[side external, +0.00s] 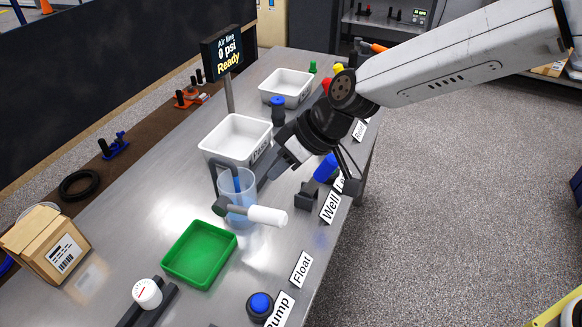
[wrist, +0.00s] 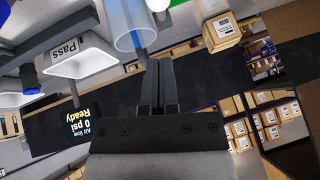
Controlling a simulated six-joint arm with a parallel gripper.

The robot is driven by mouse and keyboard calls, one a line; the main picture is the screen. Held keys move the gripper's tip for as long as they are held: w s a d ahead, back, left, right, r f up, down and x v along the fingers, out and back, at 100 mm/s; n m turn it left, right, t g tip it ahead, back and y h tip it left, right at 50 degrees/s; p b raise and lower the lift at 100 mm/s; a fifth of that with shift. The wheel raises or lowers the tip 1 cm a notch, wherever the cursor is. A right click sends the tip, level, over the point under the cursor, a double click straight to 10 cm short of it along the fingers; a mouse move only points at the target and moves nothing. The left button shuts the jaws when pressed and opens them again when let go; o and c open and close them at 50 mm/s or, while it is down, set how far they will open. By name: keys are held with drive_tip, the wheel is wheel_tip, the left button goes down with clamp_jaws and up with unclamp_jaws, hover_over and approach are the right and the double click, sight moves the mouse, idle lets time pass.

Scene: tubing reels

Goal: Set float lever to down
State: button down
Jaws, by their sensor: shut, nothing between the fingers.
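The float lever (side external: 265,215) has a thick white handle that sticks out to the right, roughly level, from a dark pivot in front of a clear cylinder (side external: 238,186). The white "Float" label (side external: 301,270) stands on the bench edge nearby. My gripper (side external: 264,180) is shut and empty, just behind and above the handle, beside the cylinder; I see no contact with the handle. In the wrist view my closed fingers (wrist: 157,62) point at the rim of the clear cylinder (wrist: 128,28). I cannot make out the lever handle clearly there.
A green tray (side external: 199,281), a blue pump button (side external: 260,305) and a white dial (side external: 147,292) are in front. White bins (side external: 236,120) and a display post (side external: 222,50) reading "0 psi Ready" stand behind. A blue knob (side external: 325,167) is right of my gripper.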

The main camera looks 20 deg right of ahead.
sight(283, 218)
drive_tip(key=f, duration=0.1)
drive_tip(key=a+f, duration=0.1)
drive_tip(key=f, duration=0.3)
drive_tip(key=shift+s+a+f, duration=0.1)
drive_tip(key=shift+s+a, duration=0.05)
drive_tip(key=shift+a, duration=0.15)
drive_tip(key=shift+s+f, duration=0.15)
drive_tip(key=shift+f, duration=0.3)
drive_tip(key=shift+s+d+f, duration=0.2)
drive_tip(key=shift+f, duration=0.6)
drive_tip(key=shift+s+d+f, duration=0.2)
drive_tip(key=shift+f, duration=0.6)
drive_tip(key=shift+s+d+f, duration=0.2)
drive_tip(key=shift+f, duration=0.6)
